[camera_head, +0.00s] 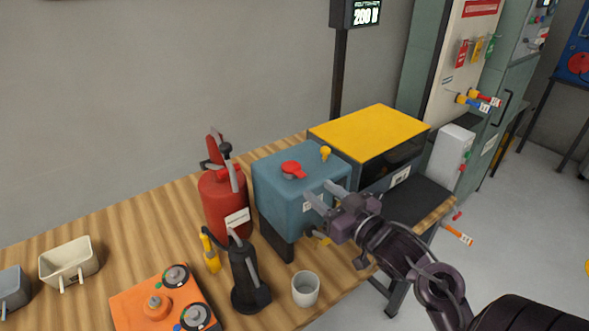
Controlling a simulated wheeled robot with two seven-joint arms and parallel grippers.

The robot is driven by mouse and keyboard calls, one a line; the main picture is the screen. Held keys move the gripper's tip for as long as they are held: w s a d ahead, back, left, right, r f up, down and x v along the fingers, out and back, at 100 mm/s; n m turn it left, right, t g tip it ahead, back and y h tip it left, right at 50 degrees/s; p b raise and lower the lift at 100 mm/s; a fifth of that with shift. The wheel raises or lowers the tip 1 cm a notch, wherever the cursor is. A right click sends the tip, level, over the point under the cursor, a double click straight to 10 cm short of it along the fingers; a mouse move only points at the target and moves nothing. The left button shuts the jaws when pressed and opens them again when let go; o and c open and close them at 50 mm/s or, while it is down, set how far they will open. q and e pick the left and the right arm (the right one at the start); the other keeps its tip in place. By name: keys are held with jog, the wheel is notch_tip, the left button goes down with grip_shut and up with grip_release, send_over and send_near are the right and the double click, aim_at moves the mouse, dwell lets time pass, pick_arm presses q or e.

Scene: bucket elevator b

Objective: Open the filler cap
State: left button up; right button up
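A blue box-shaped housing (277,196) stands on the wooden table. On its top sit a red cap-like part with a small handle (292,170) and a small yellow knob (325,153). I cannot tell from the picture which is the filler cap; the red part looks the more cap-like. My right gripper (319,190) is in front of the housing's right front side, with its two fingers apart and nothing between them. It is apart from the red part and the yellow knob. My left gripper is not in view.
A red canister (222,205) stands left of the housing. A dark pump-like can (246,275) and a white cup (306,289) stand in front. A yellow-topped box (370,131) stands behind right. An orange panel (150,301) and a cream bin (69,262) lie left.

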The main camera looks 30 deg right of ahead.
aim_at(303, 177)
jog(key=w, duration=0.1)
jog(key=w+p, duration=0.1)
jog(key=w, duration=0.1)
jog(key=shift+w+a+r, duration=0.15)
jog(key=shift+w+r, duration=0.05)
jog(key=shift+r, duration=0.15)
jog(key=shift+w+f+p, duration=0.1)
jog(key=shift+w+p, duration=0.35)
jog(key=shift+w, duration=0.65)
jog(key=shift+w+a+f, duration=0.1)
jog(key=shift+w, duration=0.3)
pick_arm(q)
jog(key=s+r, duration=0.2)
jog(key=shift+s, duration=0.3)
pick_arm(e)
grip_shut()
